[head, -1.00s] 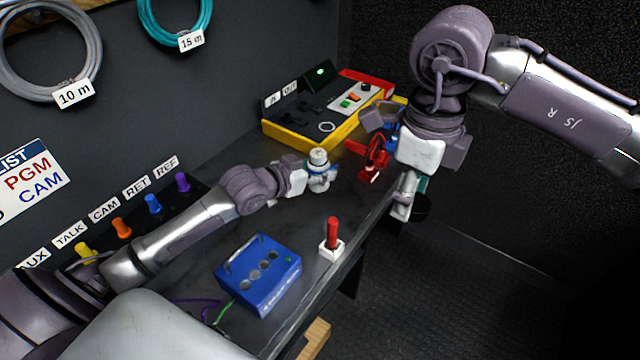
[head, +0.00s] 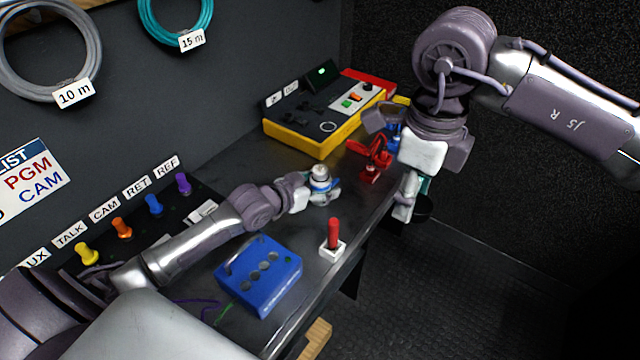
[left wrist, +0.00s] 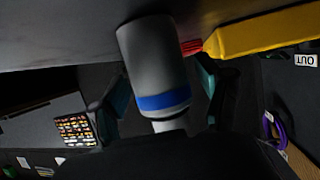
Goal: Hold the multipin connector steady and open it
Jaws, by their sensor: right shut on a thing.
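The multipin connector (head: 320,172), a grey cylinder with a blue band, stands on the dark bench. In the left wrist view the connector (left wrist: 152,55) fills the middle, its wide end toward the bench top. My left gripper (head: 318,190) is around it, with one teal-padded finger on each side. Narrow gaps show between pads and connector in the left wrist view (left wrist: 165,95), so the gripper looks open. My right gripper (head: 413,200) points down past the bench's front edge, shut on a dark piece (head: 423,210) that is mostly hidden by the fingers.
A red clamp-like fixture (head: 371,160) stands between my grippers. Behind is a yellow-edged console (head: 290,137). A blue box with round sockets (head: 262,282) and a red-handled switch (head: 333,240) sit in front. Coloured plugs (head: 153,205) line the wall. Bench between connector and red-handled switch is clear.

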